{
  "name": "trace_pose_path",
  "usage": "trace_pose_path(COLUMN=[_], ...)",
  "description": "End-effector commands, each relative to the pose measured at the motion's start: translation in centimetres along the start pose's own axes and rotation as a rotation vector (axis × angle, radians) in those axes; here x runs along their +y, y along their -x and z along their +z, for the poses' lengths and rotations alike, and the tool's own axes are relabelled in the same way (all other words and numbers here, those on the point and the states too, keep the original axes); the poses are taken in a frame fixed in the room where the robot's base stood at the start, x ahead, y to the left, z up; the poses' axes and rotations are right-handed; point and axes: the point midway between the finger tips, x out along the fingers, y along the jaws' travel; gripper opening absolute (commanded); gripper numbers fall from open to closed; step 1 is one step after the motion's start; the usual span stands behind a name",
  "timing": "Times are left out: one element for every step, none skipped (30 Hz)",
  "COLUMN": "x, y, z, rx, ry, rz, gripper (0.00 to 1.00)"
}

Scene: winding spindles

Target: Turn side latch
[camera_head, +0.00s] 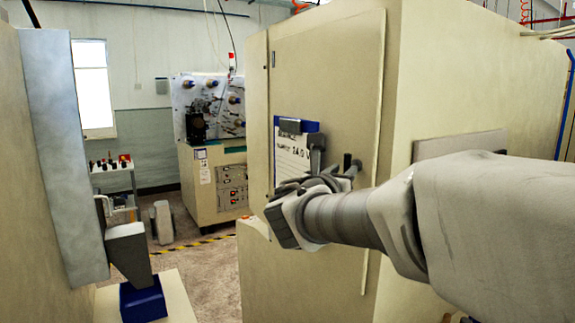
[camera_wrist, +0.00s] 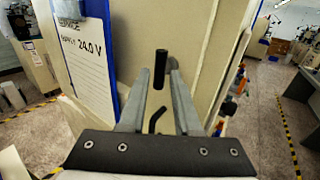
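The side latch (camera_wrist: 160,66) is a short dark upright handle on the beige cabinet side. It also shows in the head view (camera_head: 348,162) as a small dark piece just beyond my gripper. In the wrist view my gripper (camera_wrist: 161,74) is open, with its two grey fingers apart and the latch seen in the gap between their tips. I cannot tell whether either finger touches it. A dark bent piece (camera_wrist: 155,120) shows lower between the fingers. In the head view my wrist hides part of the panel around the latch.
The cabinet door (camera_head: 345,65) bears a white sign with blue edging (camera_head: 292,150), close left of my gripper. A beige machine (camera_head: 215,180) stands behind. A grey-edged cabinet (camera_head: 62,130) stands at the left. Open floor (camera_head: 205,265) lies between.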

Motion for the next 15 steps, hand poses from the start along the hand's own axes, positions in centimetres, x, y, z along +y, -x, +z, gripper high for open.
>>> trace_pose_path(x=[0.0, 0.0, 0.1, 0.1, 0.0, 0.0, 0.0, 0.0, 0.0, 0.0, 0.0, 0.0, 0.0, 0.0, 0.0], y=[-0.8, -1.1, -1.6, -1.8, -2.0, -2.3, -2.4, -2.5, -2.6, -2.6, -2.6, -2.7, -2.6, -2.6, -2.6], z=[0.0, 0.1, 0.0, 0.0, 0.0, 0.0, 0.0, 0.0, 0.0, 0.0, 0.0, 0.0, 0.0, 0.0, 0.0], rx=[0.001, 0.001, 0.001, 0.001, 0.001, 0.0, 0.0, 0.0, 0.0, 0.0, 0.0, 0.0, 0.0, 0.0, 0.0], ry=[0.0, -0.001, 0.0, 0.0, 0.0, 0.0, -0.001, -0.001, -0.001, -0.001, -0.002, -0.002, -0.002, -0.002, -0.002], rz=[-0.003, -0.002, -0.001, 0.0, -0.001, -0.001, -0.001, -0.002, -0.001, -0.001, -0.001, -0.001, -0.001, -0.001, -0.001], gripper=[0.32, 0.32, 0.32, 0.32, 0.32, 0.32, 0.32, 0.32, 0.32, 0.32, 0.32, 0.32, 0.32, 0.32, 0.32])
